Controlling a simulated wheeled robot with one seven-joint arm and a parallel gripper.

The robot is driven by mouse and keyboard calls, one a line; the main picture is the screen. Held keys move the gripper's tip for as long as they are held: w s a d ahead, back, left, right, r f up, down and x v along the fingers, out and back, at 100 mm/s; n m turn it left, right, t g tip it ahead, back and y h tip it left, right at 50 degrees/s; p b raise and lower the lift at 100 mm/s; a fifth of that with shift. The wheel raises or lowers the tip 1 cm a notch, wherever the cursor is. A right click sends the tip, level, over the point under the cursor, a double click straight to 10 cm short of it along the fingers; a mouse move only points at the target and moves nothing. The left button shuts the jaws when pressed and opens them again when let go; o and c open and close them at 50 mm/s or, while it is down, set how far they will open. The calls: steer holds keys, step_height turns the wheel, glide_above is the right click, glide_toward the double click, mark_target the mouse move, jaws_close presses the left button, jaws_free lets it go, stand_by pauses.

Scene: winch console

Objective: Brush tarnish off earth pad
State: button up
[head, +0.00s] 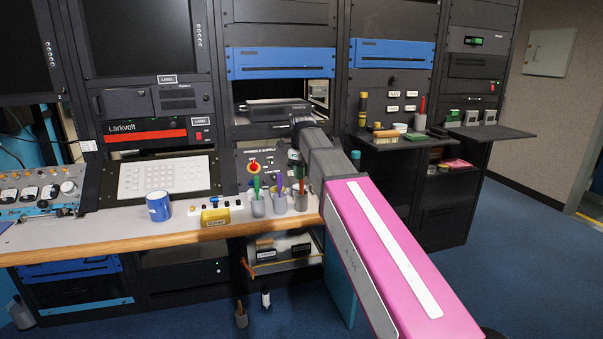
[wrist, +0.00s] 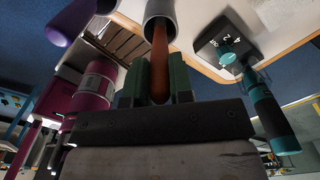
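My gripper (head: 298,165) is over the rightmost of three grey cups on the console desk. In the wrist view my gripper (wrist: 158,85) has its green fingers on both sides of a brown-orange tool handle (wrist: 160,60) and looks shut on it. The handle's other end is inside the grey cup (wrist: 160,8), so the tool's head is hidden. This cup also shows in the head view (head: 300,202). The other two cups hold a green-handled tool (head: 256,184) and a purple-handled tool (head: 279,186). I cannot make out an earth pad.
A shelf (head: 395,143) at right holds brushes and small items. Blue floor (head: 510,240) is open at right.

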steer(key=shift+c, duration=0.2)
steer(key=shift+r, duration=5)
